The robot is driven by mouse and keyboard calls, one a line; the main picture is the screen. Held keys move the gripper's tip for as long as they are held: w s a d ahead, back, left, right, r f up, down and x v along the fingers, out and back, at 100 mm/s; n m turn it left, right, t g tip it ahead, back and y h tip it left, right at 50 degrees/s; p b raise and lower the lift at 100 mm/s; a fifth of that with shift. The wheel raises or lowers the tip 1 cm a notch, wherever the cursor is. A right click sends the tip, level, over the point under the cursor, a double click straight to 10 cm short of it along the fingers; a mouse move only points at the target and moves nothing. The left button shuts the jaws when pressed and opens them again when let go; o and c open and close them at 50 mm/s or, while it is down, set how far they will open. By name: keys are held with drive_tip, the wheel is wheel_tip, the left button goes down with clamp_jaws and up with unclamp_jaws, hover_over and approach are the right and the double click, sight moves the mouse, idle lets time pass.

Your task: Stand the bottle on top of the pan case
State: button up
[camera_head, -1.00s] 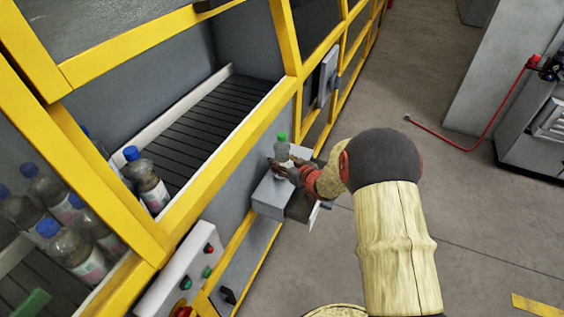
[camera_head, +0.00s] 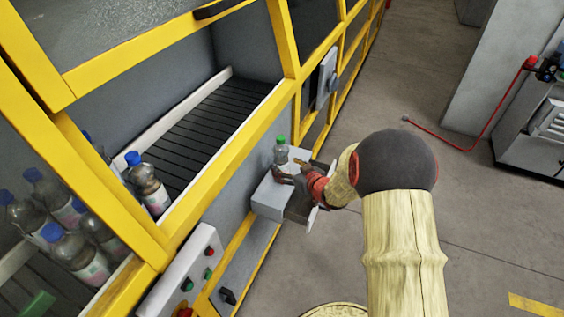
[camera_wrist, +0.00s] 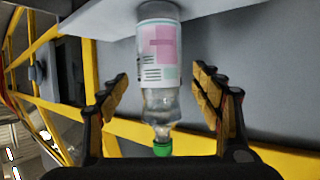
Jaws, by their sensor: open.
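The bottle with a green cap (camera_head: 281,152) stands upright on top of the grey pan case (camera_head: 268,197), which juts out from the machine's side. In the wrist view the bottle (camera_wrist: 160,65), with a white and pink label, appears between the spread fingers of my gripper (camera_wrist: 165,100). There are visible gaps on both sides of it, so the fingers do not touch it there. In the head view my gripper (camera_head: 291,172) is open just to the right of the bottle, at about the height of the case top.
Several blue-capped bottles (camera_head: 148,183) stand inside the machine on the left, by a dark slatted conveyor (camera_head: 205,125). A yellow frame (camera_head: 225,150) edges the machine. A button panel (camera_head: 185,275) is below. Open floor (camera_head: 490,240) lies to the right.

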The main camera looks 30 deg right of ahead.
drive_tip(key=p+v, duration=0.2)
drive_tip(key=v, duration=0.5)
drive_tip(key=s+a+r+m+g+h, duration=0.1)
drive_tip(key=s+a+r+g+h, duration=0.1)
drive_tip(key=r, duration=0.7)
drive_tip(key=s+a+r+g+h, duration=0.1)
drive_tip(key=s+r+g+h, duration=0.15)
drive_tip(key=r, duration=0.65)
drive_tip(key=s+a+r+g+y, duration=0.1)
drive_tip(key=s+a+r, duration=0.1)
drive_tip(key=s+a, duration=0.5)
drive_tip(key=s+a+r+g+y, duration=0.2)
drive_tip(key=s+a, duration=0.6)
drive_tip(key=s, duration=0.6)
drive_tip(key=shift+s+a+r, duration=0.25)
drive_tip(key=shift+s+r, duration=0.1)
drive_tip(key=shift+r, duration=0.15)
drive_tip(key=shift+y, duration=0.25)
drive_tip(key=shift+c, duration=0.7)
